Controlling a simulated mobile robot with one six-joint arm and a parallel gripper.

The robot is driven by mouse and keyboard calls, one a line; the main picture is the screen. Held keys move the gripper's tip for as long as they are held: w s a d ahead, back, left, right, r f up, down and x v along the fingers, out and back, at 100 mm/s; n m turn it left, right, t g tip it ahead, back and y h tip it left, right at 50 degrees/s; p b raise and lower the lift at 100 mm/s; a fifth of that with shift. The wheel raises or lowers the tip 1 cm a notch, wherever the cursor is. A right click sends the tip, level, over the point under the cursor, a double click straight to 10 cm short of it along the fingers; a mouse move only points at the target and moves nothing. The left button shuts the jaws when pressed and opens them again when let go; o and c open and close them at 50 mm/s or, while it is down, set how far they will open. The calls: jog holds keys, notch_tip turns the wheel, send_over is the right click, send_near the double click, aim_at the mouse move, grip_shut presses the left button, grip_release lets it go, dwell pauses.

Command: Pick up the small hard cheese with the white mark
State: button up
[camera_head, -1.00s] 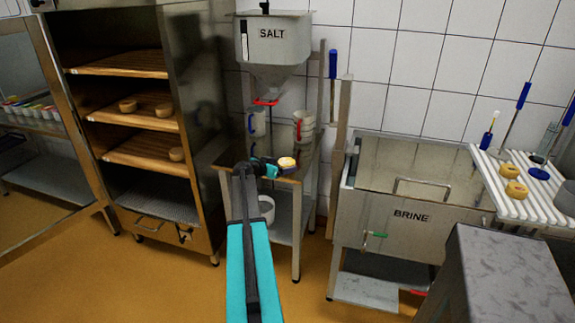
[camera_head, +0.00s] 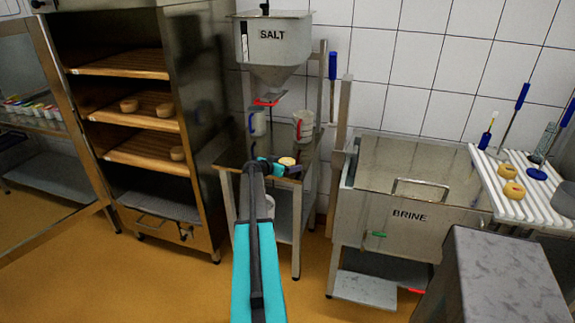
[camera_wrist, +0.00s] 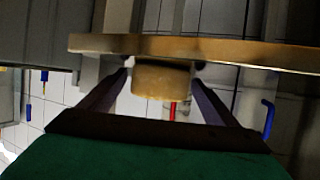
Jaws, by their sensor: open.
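A small pale yellow round cheese (camera_head: 287,161) stands on the brown top of the stand (camera_head: 232,155) under the salt hopper. My gripper (camera_head: 289,168) is at this cheese, with its jaws open. In the wrist view, which looks upside down, the cheese (camera_wrist: 161,80) lies between the two spread fingers, against the edge of the brown top (camera_wrist: 235,50). I cannot tell whether a finger touches it. No white mark can be made out on its visible side. Other cheeses sit on the rack shelf (camera_head: 129,105) and on the white slatted board (camera_head: 507,172).
The salt hopper (camera_head: 273,45) hangs above the stand. A blue-handled mug (camera_head: 258,123) and a red-handled mug (camera_head: 303,124) are behind my gripper. The brine tank (camera_head: 405,215) is to the right and the metal rack (camera_head: 192,85) to the left.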

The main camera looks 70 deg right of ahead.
aim_at(287, 161)
jog(key=c, duration=1.1)
jog(key=shift+r, duration=0.1)
jog(key=shift+r+b, duration=0.65)
jog(key=shift+r, duration=1.1)
jog(key=s+a+b, duration=0.1)
jog(key=a, duration=0.4)
jog(key=s+a+r+b, duration=0.1)
jog(key=s+a+b, duration=0.1)
jog(key=a, duration=0.3)
jog(key=s+a+b, duration=0.1)
jog(key=s+a, duration=0.1)
jog(key=a, duration=0.3)
jog(key=shift+a+r+b, duration=0.1)
jog(key=shift+r+b, duration=0.1)
jog(key=shift+b, duration=0.1)
